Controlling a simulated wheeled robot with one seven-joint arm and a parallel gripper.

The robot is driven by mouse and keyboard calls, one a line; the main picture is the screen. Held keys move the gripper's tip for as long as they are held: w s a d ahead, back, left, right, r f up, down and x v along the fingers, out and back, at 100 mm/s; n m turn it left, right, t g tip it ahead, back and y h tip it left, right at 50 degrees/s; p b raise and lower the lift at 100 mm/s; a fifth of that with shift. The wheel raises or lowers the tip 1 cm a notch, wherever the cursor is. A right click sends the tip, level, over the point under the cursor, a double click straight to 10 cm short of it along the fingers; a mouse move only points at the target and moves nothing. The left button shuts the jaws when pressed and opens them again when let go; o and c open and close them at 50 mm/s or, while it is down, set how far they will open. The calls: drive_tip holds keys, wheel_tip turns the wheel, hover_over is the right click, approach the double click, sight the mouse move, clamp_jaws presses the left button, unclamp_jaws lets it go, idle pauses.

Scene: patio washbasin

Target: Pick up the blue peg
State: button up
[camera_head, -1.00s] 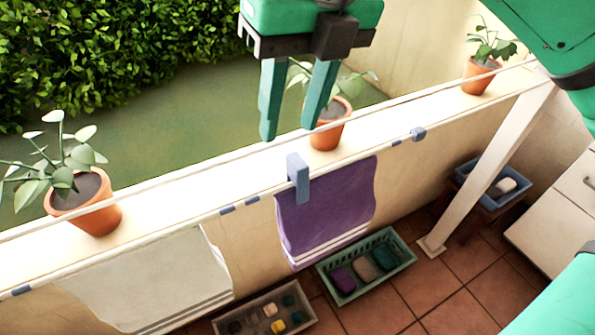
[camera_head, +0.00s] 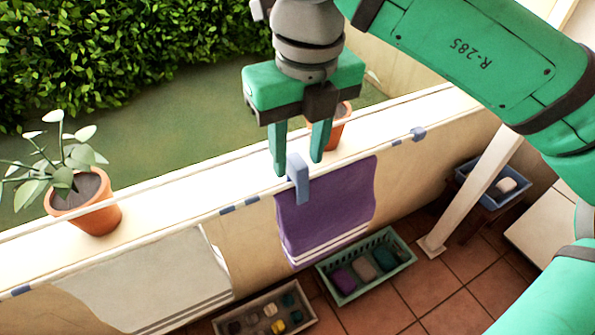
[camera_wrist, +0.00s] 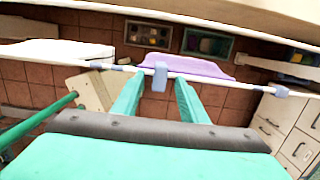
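The blue peg (camera_head: 298,178) is clipped upright over the rail at the top of the purple towel (camera_head: 328,212). My gripper (camera_head: 298,168) is open, its two green fingers pointing down on either side of the peg in the head view. In the wrist view the peg (camera_wrist: 160,77) shows between and beyond the open fingers (camera_wrist: 156,100), on the white rail. The fingers do not appear closed on it; whether they touch it cannot be told.
A white towel (camera_head: 150,285) hangs on the rail (camera_head: 180,222) at left. Potted plants (camera_head: 88,200) stand on the ledge. A green basket (camera_head: 385,284) and a tray of small items (camera_head: 304,318) lie on the tiled floor. A slanted white post (camera_head: 470,195) stands at right.

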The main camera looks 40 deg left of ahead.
drive_tip(key=shift+a+f, duration=0.15)
drive_tip(key=shift+f, duration=1.05)
clamp_jaws()
